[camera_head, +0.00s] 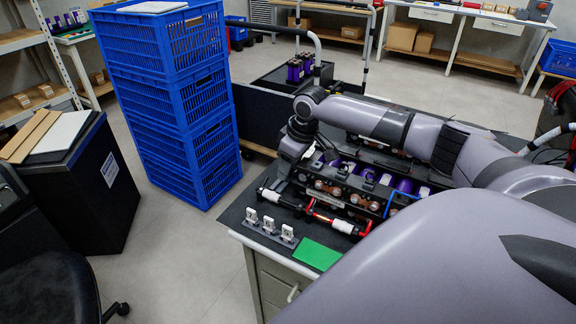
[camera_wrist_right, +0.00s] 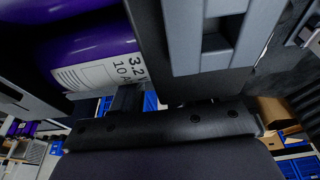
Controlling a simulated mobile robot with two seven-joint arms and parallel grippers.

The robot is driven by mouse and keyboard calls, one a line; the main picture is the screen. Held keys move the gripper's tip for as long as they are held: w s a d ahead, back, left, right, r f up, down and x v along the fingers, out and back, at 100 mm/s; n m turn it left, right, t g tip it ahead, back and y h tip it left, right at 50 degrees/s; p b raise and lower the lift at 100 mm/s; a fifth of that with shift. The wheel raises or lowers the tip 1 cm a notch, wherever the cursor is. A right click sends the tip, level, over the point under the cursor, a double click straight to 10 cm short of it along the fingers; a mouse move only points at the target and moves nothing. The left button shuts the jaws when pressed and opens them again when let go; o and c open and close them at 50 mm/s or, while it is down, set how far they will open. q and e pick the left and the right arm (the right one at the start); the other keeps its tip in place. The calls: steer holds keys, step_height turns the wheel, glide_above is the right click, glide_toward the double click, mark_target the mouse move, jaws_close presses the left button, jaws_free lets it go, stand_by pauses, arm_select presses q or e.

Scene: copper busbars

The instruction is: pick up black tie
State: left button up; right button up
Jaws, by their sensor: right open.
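My right gripper (camera_head: 291,160) points down at the left end of the battery pack (camera_head: 345,185), with the arm reaching in from the right. Its fingertips are hard to see in the head view. In the wrist view its dark body (camera_wrist_right: 160,128) fills the lower middle, and its jaws are open. A purple cell (camera_wrist_right: 95,50) with a white label lies close by at the upper left. I cannot make out a black tie for certain; dark parts of the pack and gripper blend together. My left gripper is not in view.
The pack stands on a dark bench top (camera_head: 235,213). At its front are white clips (camera_head: 268,225), red-and-white tools (camera_head: 330,221) and a green card (camera_head: 315,254). Stacked blue crates (camera_head: 180,110) stand to the left. A black bin (camera_head: 75,190) stands farther left.

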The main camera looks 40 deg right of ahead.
jaws_close()
